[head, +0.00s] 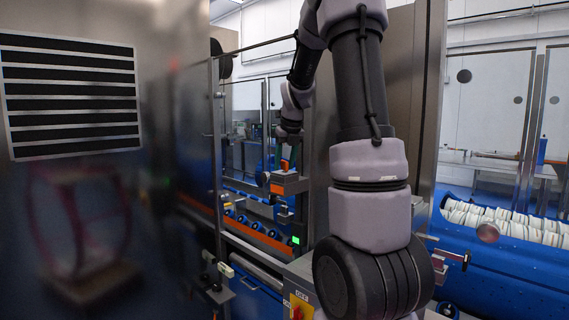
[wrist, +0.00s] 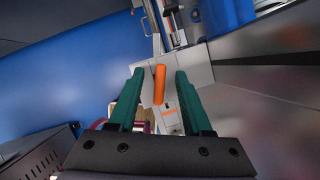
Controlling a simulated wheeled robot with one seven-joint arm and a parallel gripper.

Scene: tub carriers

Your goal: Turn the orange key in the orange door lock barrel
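The orange key (wrist: 159,84) stands out toward the camera in the wrist view, between the two green fingers of my gripper (wrist: 160,72). The fingers are apart, with a visible gap on each side of the key. Behind the key is a pale grey lock housing (wrist: 171,122) with a small orange mark. The barrel's own opening is hidden behind the key. In the head view, a grey lock block (head: 290,184) with an orange patch (head: 277,189) sits on the door frame, just below my gripper (head: 289,143).
A metal door post (head: 217,150) and glazed frame surround the lock. Below are a green indicator (head: 295,240) and a yellow and red switch (head: 299,306). A steel wall (head: 150,200) stands at left. Blue panelling (wrist: 75,80) shows in the wrist view.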

